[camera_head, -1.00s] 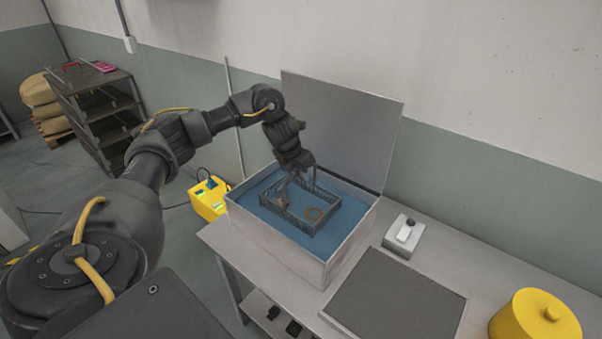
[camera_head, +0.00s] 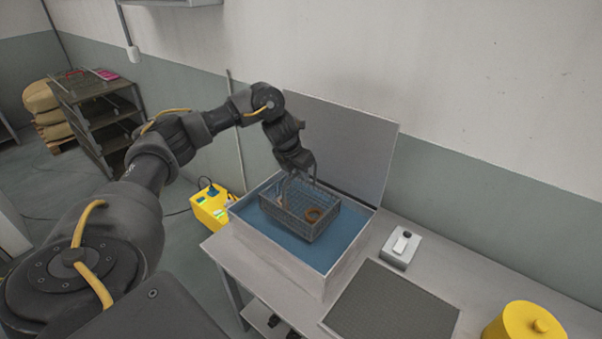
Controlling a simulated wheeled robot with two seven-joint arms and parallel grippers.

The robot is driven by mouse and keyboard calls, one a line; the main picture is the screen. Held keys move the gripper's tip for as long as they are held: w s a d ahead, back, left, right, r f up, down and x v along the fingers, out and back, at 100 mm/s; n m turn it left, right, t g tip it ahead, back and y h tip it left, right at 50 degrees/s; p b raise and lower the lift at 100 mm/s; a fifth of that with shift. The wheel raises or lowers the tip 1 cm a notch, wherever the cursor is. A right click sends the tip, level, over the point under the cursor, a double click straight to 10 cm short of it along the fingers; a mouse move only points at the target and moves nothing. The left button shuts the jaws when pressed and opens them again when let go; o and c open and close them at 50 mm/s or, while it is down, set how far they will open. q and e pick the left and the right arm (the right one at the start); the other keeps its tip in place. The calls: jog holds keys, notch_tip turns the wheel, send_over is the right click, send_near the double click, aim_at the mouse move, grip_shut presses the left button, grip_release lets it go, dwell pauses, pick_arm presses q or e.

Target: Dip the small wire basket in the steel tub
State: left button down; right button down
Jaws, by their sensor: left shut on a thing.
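The small wire basket (camera_head: 305,222) is in the steel tub (camera_head: 262,238), above or partly in the blue liquid (camera_head: 332,248). Its mesh sides now show largely clear of the liquid; whether its bottom touches the surface I cannot tell. An orange-brown ring (camera_head: 314,214) and another small part lie inside it. My left gripper (camera_head: 300,178) is shut on the basket's handle at its back side, over the tub. The tub's lid (camera_head: 340,145) stands open at the back. My right gripper is not in view.
A dark mesh mat (camera_head: 392,305) lies on the bench right of the tub. A small grey box with a switch (camera_head: 401,248) stands behind it. A yellow lidded pot (camera_head: 522,325) is at the front right. A yellow case (camera_head: 212,207) stands left of the tub.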

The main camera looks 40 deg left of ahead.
pick_arm(q)
jog(key=shift+r+p, duration=1)
jog(key=shift+r, duration=0.55)
jog(key=shift+f, duration=0.1)
dwell(1.9)
